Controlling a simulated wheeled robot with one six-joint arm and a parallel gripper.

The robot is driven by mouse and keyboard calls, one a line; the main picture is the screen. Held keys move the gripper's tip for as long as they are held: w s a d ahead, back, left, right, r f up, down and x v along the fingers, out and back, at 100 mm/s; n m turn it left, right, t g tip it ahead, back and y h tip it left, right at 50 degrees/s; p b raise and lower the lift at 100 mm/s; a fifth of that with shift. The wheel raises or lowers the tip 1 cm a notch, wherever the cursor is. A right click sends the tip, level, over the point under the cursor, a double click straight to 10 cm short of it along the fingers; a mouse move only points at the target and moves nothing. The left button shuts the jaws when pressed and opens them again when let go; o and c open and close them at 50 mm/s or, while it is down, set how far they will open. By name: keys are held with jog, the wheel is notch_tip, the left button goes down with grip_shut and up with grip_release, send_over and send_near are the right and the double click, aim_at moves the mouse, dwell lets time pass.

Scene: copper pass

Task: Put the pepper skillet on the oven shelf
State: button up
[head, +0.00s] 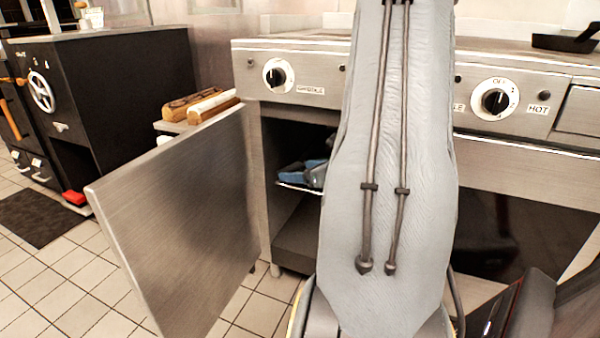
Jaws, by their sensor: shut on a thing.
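The oven is open, and its wire shelf (297,187) shows to the left of my arm. A blue and dark part at that shelf, inside the opening, looks like part of my gripper (305,173). My arm covers the rest of it, and its fingertips cannot be made out. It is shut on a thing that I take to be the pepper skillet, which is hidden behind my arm. I cannot tell whether that thing touches the shelf.
The steel oven door (185,220) stands open at the left. A dark pan (565,41) sits on the range top (490,54) at the right; its contents cannot be seen. Wooden-topped items (200,103) lie behind the door.

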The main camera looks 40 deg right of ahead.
jog(key=o, duration=1.9)
jog(key=shift+f, duration=0.1)
jog(key=shift+c, duration=0.2)
jog(key=shift+s+r, duration=0.2)
jog(key=shift+r, duration=0.05)
jog(key=p+v, duration=0.4)
jog(key=v, duration=0.7)
jog(key=shift+s, duration=0.25)
jog(key=shift+r, duration=0.1)
